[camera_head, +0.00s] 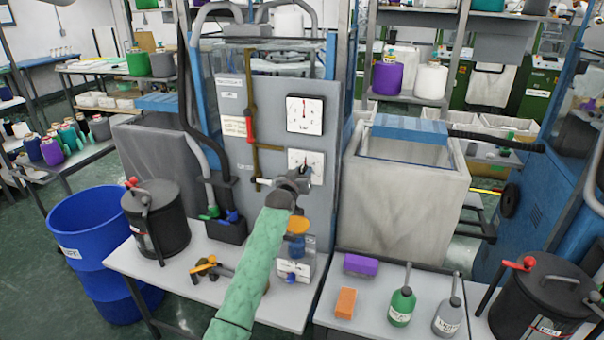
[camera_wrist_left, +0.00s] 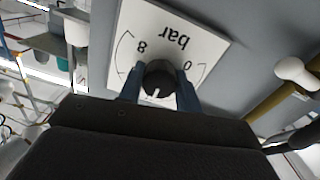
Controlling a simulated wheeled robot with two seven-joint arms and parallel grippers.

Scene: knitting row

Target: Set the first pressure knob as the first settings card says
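The pressure knob (camera_wrist_left: 160,78) is black with a white mark and sits on a white dial plate (camera_wrist_left: 205,35) lettered "bar", with 0 and 8 on its scale, upside down in the left wrist view. The mark points toward the bottom of that view. My left gripper (camera_wrist_left: 160,92) has one finger on each side of the knob, seemingly touching it. In the head view my left gripper (camera_head: 291,183) is at the lower dial (camera_head: 306,160) on the grey panel, partly covering it. Cards (camera_head: 233,126) hang left of the dials; their writing is unreadable. My right gripper is not in view.
A gauge with a red needle (camera_head: 304,115) is above the lower dial. A red-handled brass pipe (camera_head: 250,125) runs down the panel's left side. A black lidded pot (camera_head: 155,220) and a blue barrel (camera_head: 95,235) stand left. Bottles (camera_head: 401,305) stand right.

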